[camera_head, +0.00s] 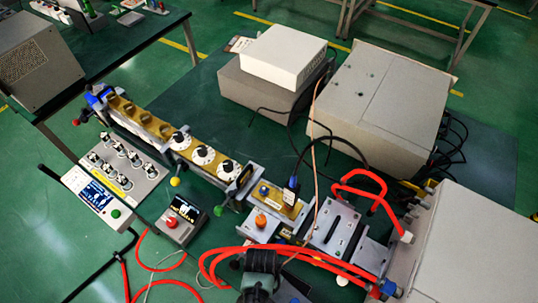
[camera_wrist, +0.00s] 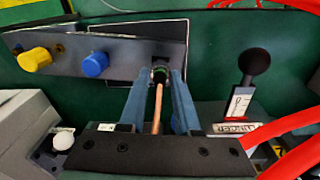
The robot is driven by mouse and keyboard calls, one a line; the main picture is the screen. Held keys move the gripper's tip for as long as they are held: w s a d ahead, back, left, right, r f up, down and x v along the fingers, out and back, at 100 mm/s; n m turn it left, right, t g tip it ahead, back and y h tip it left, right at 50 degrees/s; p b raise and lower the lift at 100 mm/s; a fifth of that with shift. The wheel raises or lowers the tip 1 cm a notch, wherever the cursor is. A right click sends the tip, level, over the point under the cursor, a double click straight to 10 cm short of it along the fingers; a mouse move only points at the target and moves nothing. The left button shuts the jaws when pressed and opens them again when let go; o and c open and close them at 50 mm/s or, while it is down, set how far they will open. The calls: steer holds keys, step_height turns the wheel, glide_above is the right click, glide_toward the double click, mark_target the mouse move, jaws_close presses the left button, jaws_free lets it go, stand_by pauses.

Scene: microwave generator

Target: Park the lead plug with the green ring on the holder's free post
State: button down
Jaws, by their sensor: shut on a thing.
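In the wrist view, my gripper (camera_wrist: 161,76) is shut on the lead plug, a dark plug with a green ring (camera_wrist: 160,71). A copper-coloured lead (camera_wrist: 157,108) runs from the plug back between the fingers. The holder, a grey plate (camera_wrist: 126,58), lies beyond the fingertips. A yellow plug (camera_wrist: 36,59) and a blue plug (camera_wrist: 95,64) sit on its left and middle. The held plug overlaps the plate's right end. I cannot tell whether it is on a post there, and no bare post shows. In the head view the plug and holder cannot be made out.
A black ball-topped lever (camera_wrist: 254,62) with a label stands right of the holder. Red hoses (camera_wrist: 288,128) pass at the right. A white knob (camera_wrist: 63,140) is at the lower left. In the head view, waveguide parts and red hoses (camera_head: 300,257) crowd the bench front.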

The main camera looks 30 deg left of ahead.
steer(key=shift+f+b, duration=0.4)
steer(key=shift+f, duration=0.15)
steer(key=c, duration=0.5)
jaws_free()
steer(key=shift+c, duration=0.2)
step_height(320, 180, up, 13)
steer(key=shift+s+a, duration=0.3)
steer(key=shift+a, duration=0.05)
